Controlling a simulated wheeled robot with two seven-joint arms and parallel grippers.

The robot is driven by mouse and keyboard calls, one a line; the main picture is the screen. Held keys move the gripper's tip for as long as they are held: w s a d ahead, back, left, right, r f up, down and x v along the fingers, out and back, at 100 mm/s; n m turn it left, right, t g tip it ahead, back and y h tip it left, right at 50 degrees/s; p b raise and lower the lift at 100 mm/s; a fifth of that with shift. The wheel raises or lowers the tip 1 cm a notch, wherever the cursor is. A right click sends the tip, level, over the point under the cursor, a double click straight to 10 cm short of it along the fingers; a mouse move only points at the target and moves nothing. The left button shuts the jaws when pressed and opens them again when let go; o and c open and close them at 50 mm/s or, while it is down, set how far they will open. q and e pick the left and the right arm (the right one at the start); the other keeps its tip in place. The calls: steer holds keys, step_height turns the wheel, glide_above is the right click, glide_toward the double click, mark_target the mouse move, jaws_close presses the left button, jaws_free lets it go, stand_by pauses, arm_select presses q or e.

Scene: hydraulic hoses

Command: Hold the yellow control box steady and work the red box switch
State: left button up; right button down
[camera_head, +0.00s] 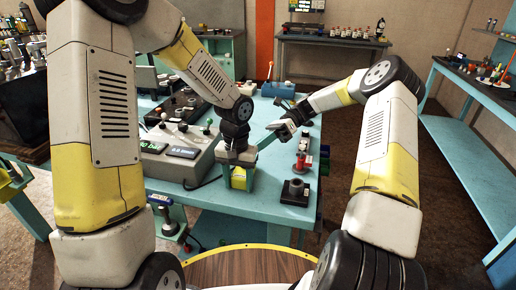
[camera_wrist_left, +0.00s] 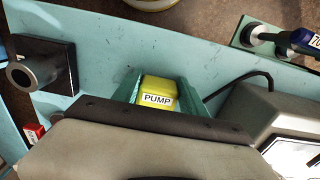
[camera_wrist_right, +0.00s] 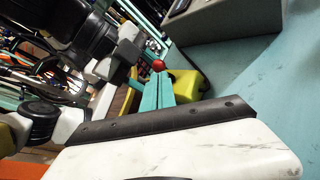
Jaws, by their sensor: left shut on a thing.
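The yellow control box (camera_head: 238,181) stands on the teal bench near its front edge. It bears a "PUMP" label in the left wrist view (camera_wrist_left: 157,93). My left gripper (camera_head: 240,168) comes down over the box, with its teal fingers shut on opposite sides of it. In the right wrist view, the red switch knob (camera_wrist_right: 158,66) shows beside the yellow box (camera_wrist_right: 188,86), just past my right fingertips. My right gripper (camera_wrist_right: 157,82) has its teal fingers together with nothing seen between them. Contact with the knob cannot be told. The knob is hidden in the head view.
A grey console (camera_head: 178,160) with displays stands left of the box. A black block with a grey post (camera_head: 295,190) and a red fitting (camera_head: 303,161) stand to the right. A dark cable runs between console and box. Bare bench lies between the box and the block.

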steer(key=shift+s+r, duration=0.1)
steer(key=shift+r, duration=0.05)
steer(key=s+n+t+h, duration=0.1)
steer(key=r+t+h, duration=0.1)
steer(key=t, duration=0.1)
steer(key=s+a+n+t, duration=0.1)
steer(key=t, duration=0.1)
steer(key=shift+s+r+n+h, duration=0.15)
steer(key=shift+s+n+h, duration=0.15)
steer(key=shift+s+h, duration=0.1)
steer(key=shift+r, duration=0.85)
steer(key=shift+w+d, duration=0.1)
